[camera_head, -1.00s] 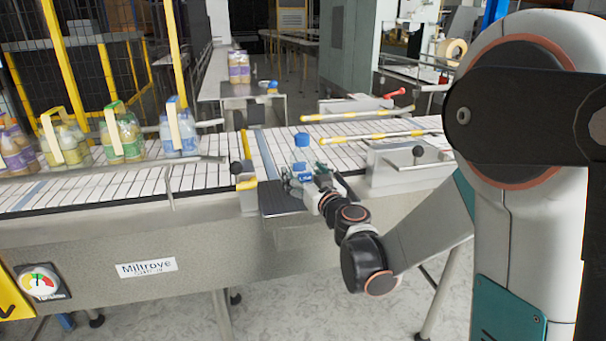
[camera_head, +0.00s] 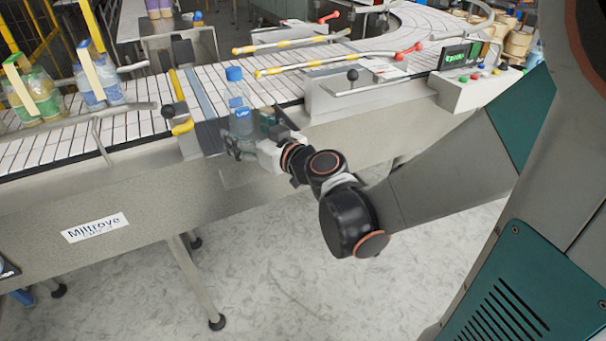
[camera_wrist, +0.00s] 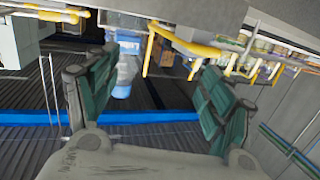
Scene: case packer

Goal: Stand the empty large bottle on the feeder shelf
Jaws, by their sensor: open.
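In the wrist view the open green-padded fingers (camera_wrist: 155,85) stand wide apart. Part of the bottle (camera_wrist: 124,76) shows between them, closer to the left finger. I cannot tell whether any finger touches it. The bottle's base is partly hidden by the gripper in the head view.
The slatted conveyor (camera_head: 140,125) runs behind the shelf. A yellow guide bar with a black knob (camera_head: 168,111) stands left of it, and a metal guide block (camera_head: 345,90) right. Filled bottle packs (camera_head: 98,82) sit on the belt at left. A button panel (camera_head: 475,80) is at right.

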